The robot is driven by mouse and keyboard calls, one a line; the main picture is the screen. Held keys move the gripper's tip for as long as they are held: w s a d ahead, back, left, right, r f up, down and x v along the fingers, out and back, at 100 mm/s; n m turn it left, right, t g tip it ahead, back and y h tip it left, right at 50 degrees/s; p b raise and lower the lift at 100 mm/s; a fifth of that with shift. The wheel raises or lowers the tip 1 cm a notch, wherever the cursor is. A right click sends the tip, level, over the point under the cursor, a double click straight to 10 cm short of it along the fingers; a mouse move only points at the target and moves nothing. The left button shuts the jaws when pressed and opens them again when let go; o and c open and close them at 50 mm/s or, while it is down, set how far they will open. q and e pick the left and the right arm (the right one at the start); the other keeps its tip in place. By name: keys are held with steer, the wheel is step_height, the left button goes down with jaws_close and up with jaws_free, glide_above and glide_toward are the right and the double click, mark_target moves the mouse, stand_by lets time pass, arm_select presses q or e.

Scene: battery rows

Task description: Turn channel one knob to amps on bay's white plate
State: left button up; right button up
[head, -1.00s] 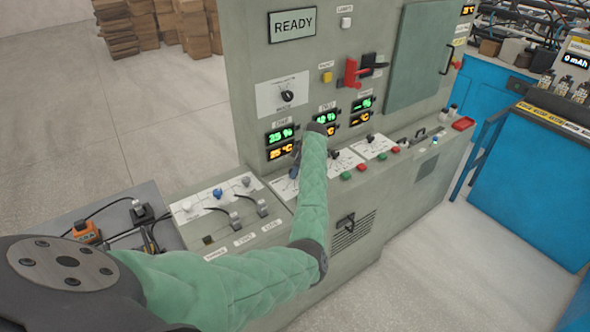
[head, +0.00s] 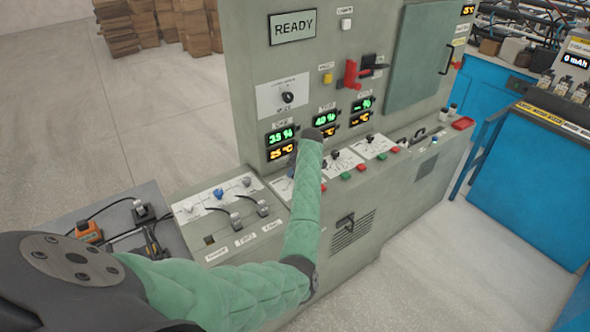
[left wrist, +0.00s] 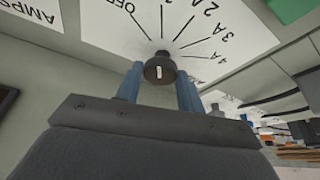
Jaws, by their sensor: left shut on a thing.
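The channel one knob (left wrist: 160,68) is a small dark round knob with a white mark on its end. It stands out from a white plate (left wrist: 105,25) printed OFF and several amp values on fanned lines. In the left wrist view my left gripper (left wrist: 159,82) has its blue fingers on either side of the knob and is shut on it. Which value the knob points to, I cannot tell. In the head view the plate (head: 280,186) shows at the left of the bay's row, and my green arm hides most of the gripper and knob. My right gripper is out of view.
Two similar white plates with dark knobs (head: 337,154) (head: 370,140) stand just right of my arm. Red and green buttons (head: 346,176) line the panel's front. A red lever (head: 351,74) juts out above. An AMPS label (left wrist: 28,12) is at the wrist view's upper left.

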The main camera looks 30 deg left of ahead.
arm_select(q)
steer(key=shift+r, duration=0.1)
stand_by(0.4)
steer(key=o, duration=1)
steer(key=shift+c, duration=0.2)
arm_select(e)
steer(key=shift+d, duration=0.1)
arm_select(q)
steer(key=shift+d+r+b, duration=0.2)
steer(key=shift+r+b, duration=0.15)
steer(key=shift+b, duration=0.05)
steer(key=b+v, duration=0.2)
steer(key=v, duration=0.5)
steer(key=shift+b, duration=0.35)
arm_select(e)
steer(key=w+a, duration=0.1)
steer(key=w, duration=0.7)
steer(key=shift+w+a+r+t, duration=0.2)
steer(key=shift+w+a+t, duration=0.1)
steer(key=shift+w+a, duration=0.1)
arm_select(q)
steer(key=shift+f, duration=0.1)
